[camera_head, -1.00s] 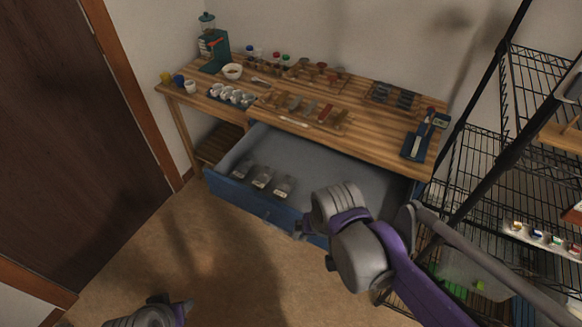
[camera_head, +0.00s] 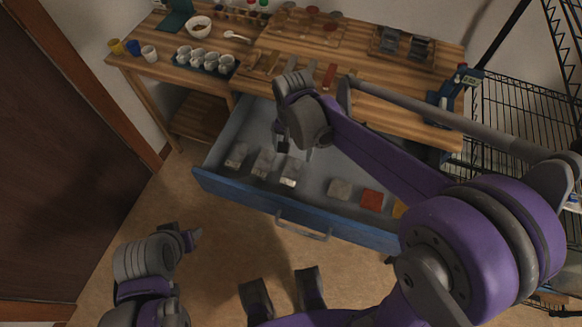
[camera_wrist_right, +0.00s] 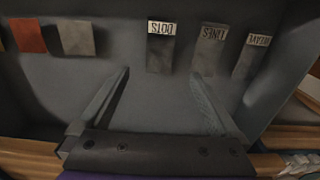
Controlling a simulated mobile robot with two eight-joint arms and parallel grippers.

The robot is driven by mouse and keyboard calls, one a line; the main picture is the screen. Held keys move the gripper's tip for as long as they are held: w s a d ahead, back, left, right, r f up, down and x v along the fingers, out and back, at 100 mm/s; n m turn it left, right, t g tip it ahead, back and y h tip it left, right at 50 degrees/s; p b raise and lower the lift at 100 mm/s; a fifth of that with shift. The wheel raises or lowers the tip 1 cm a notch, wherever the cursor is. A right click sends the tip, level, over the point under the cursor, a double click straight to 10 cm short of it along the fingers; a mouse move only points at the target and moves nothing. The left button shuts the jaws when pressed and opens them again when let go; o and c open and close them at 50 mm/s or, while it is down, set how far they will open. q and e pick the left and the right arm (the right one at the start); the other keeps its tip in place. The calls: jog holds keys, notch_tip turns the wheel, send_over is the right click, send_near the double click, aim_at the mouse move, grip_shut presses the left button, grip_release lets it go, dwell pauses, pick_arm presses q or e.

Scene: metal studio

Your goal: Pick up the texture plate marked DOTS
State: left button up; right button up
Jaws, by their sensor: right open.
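The DOTS texture plate (camera_wrist_right: 161,54) is a grey strip with a white printed label, lying in the open blue drawer. It also shows in the head view (camera_head: 290,174), the rightmost of three similar plates. My right gripper (camera_wrist_right: 161,75) is open and empty above the drawer, its fingers on either side of the DOTS plate's line. In the head view my right gripper (camera_head: 295,148) is just behind the plates, partly hidden by its wrist. My left gripper (camera_head: 190,238) is low at the left, over the floor; its jaw gap cannot be made out.
The LINES plate (camera_wrist_right: 210,50) and WEAVE plate (camera_wrist_right: 251,58) lie beside the DOTS plate. A grey square (camera_head: 340,189) and a red square (camera_head: 372,200) lie farther right in the drawer (camera_head: 265,203). The wooden table (camera_head: 370,95) overhangs the drawer's back.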

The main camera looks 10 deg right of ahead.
aim_at(293, 169)
notch_tip(293, 169, down, 8)
jog(key=shift+s+b, duration=0.15)
jog(key=shift+b, duration=0.25)
jog(key=c, duration=1.5)
jog(key=shift+r, duration=0.1)
